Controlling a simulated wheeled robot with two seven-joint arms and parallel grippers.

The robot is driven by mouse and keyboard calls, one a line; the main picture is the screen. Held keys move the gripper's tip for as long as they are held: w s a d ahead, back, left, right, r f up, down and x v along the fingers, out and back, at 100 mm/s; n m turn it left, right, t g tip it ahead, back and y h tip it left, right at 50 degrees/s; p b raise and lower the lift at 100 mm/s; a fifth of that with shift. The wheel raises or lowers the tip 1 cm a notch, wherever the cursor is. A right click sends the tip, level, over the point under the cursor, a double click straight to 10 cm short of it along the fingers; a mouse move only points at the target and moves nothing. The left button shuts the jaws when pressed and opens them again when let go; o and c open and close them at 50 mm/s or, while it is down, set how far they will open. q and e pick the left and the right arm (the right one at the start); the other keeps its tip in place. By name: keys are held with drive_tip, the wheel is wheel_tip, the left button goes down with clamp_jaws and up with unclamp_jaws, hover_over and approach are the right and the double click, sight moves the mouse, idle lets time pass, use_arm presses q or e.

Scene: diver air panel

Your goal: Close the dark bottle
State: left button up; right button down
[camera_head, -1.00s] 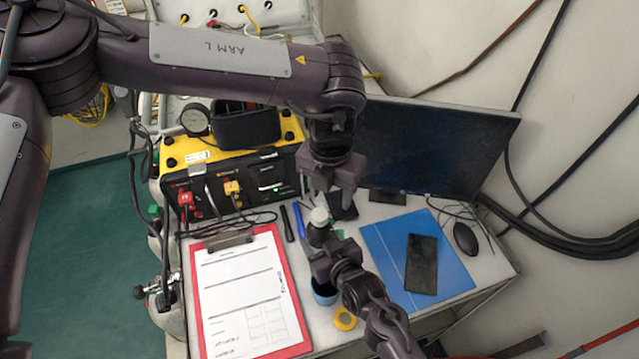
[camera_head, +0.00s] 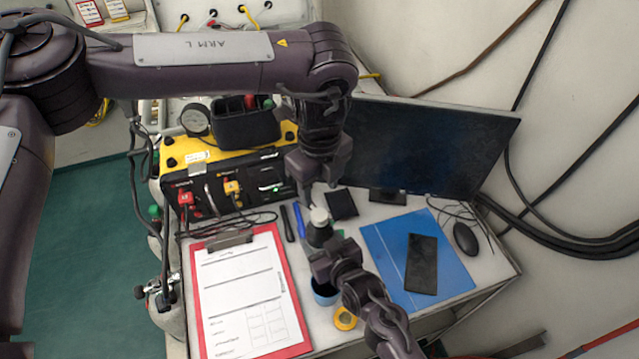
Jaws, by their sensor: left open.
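The dark bottle (camera_head: 318,235) stands upright near the middle of the desk, with a light grey cap (camera_head: 319,215) on its top. I cannot tell how tightly the cap sits. My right gripper (camera_head: 324,252) comes from the front and appears shut around the bottle's body, hiding its lower part. My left gripper (camera_head: 319,189) is open and empty, pointing down above and just behind the cap, apart from it as seen here.
A red clipboard (camera_head: 198,285) lies left, a blue folder (camera_head: 455,275) with a dark phone (camera_head: 421,264) right. A blue cup (camera_head: 325,293) and yellow roll (camera_head: 344,319) are in front. Behind stand the yellow-black air panel (camera_head: 180,150) and a monitor (camera_head: 430,150).

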sight(319, 214)
use_arm(q)
drive_tip(key=shift+f, duration=4)
drive_tip(key=c, duration=1)
drive_tip(key=m, duration=1.3)
drive_tip(key=shift+m, duration=0.3)
drive_tip(key=m, duration=0.4)
drive_tip(key=o, duration=1.2)
drive_tip(key=shift+c, duration=0.2)
